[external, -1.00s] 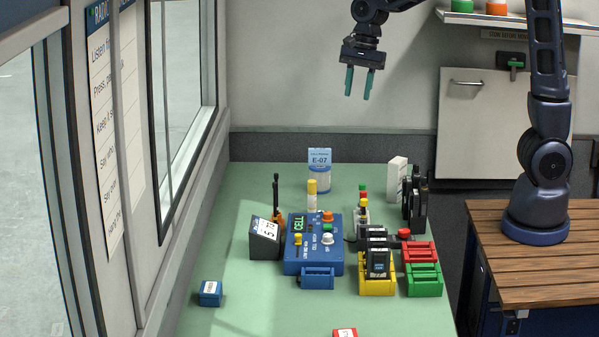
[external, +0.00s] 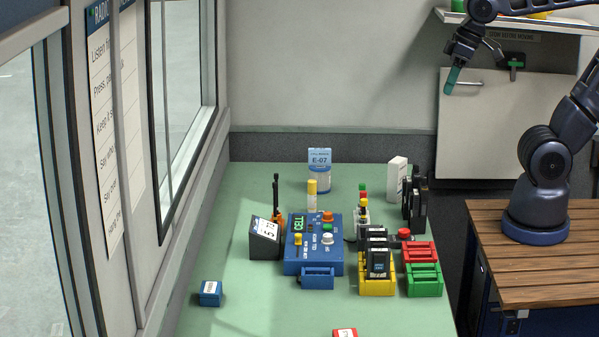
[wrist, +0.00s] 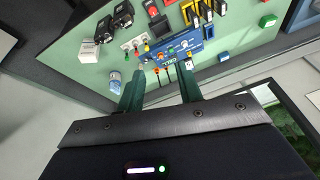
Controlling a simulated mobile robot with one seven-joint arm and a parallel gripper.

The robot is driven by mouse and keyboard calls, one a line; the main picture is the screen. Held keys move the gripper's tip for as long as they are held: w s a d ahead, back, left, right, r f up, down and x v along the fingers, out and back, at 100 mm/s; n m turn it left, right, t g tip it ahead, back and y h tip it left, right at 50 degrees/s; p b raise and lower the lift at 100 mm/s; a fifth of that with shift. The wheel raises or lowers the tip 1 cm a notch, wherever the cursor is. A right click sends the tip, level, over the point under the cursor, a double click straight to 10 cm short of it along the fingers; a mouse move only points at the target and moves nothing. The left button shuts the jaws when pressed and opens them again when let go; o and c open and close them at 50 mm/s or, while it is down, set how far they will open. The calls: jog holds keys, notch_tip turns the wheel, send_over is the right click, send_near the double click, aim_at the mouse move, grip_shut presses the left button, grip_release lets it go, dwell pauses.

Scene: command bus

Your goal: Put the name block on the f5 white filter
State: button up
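I cannot read which object is the name block. A small blue block (external: 210,293) with a white label lies at the front left of the green table. A red block (external: 345,332) with a white label lies at the front edge, partly cut off. No f5 marking is legible; a white knob (external: 327,239) stands on the blue console (external: 295,265), and a white box (external: 397,171) stands at the back right. My gripper (external: 453,80) is high above the table, toward the back right, tilted. In the wrist view its two green fingers (wrist: 160,92) are apart, with nothing between them.
Yellow, red and green trays (external: 424,282) stand right of the console, black packs (external: 377,260) in the yellow one. Behind are a labelled jar (external: 320,178), a yellow-capped tube (external: 312,195) and black radios (external: 415,202). A window lines the left. The front left table is mostly clear.

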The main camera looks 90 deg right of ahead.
jog(key=shift+s+a+f+n+h, duration=0.15)
jog(key=shift+s+a+n, duration=0.15)
jog(key=shift+s+n, duration=0.4)
jog(key=shift+s+a+f+n+h, duration=0.15)
jog(key=shift+s+a+n, duration=0.15)
jog(key=shift+s+n, duration=0.35)
jog(key=shift+s, duration=0.1)
